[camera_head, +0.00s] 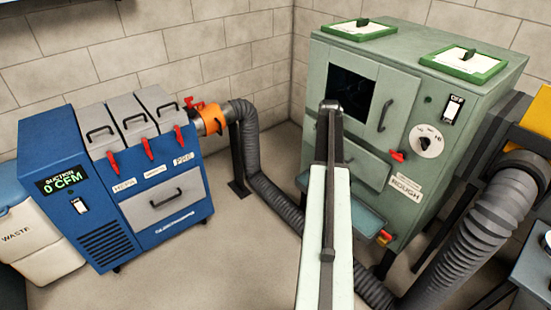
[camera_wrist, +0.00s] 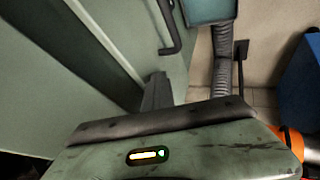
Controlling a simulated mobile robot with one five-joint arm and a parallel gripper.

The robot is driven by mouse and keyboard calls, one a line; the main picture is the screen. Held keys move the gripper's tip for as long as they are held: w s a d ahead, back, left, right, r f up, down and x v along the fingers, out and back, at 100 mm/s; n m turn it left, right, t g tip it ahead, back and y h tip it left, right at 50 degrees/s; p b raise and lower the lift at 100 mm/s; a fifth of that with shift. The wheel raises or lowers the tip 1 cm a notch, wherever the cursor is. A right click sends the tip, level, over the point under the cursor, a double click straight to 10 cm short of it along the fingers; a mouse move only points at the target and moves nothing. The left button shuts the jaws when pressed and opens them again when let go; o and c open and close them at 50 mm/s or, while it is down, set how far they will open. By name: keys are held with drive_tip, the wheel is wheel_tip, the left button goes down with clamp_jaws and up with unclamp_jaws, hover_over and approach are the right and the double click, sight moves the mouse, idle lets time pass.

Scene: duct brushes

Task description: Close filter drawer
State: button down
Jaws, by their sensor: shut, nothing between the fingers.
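The blue suction unit (camera_head: 150,240) stands at the left. Three grey filter fronts with black handles (camera_head: 133,120) and red latches sit along its top. A grey panel with a handle (camera_head: 165,198) is on its front and looks about flush. The green cabinet (camera_head: 440,110) at the right has a teal tray (camera_head: 368,218) sticking out low on its front; it also shows in the wrist view (camera_wrist: 208,12). I cannot tell which part is the filter drawer. My gripper (camera_wrist: 157,90) is shut and empty, close to the cabinet's front, near a black handle (camera_wrist: 168,30).
A ribbed grey duct (camera_head: 270,190) runs from the orange collar (camera_head: 217,117) across the floor. Another thick duct (camera_head: 470,230) is at the right. A white waste bin (camera_head: 40,240) stands at the far left. Floor between the two machines is partly free.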

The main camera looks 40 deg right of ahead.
drive_tip(key=shift+w+d+r, duration=0.2)
drive_tip(key=shift+d, duration=0.3)
drive_tip(key=s+a+r+p, duration=0.3)
drive_tip(key=a+r+p, duration=0.4)
drive_tip(key=a, duration=0.3)
drive_tip(key=shift+s+r+p, duration=0.35)
drive_tip(key=shift+s+p, duration=0.05)
drive_tip(key=shift+p, duration=0.3)
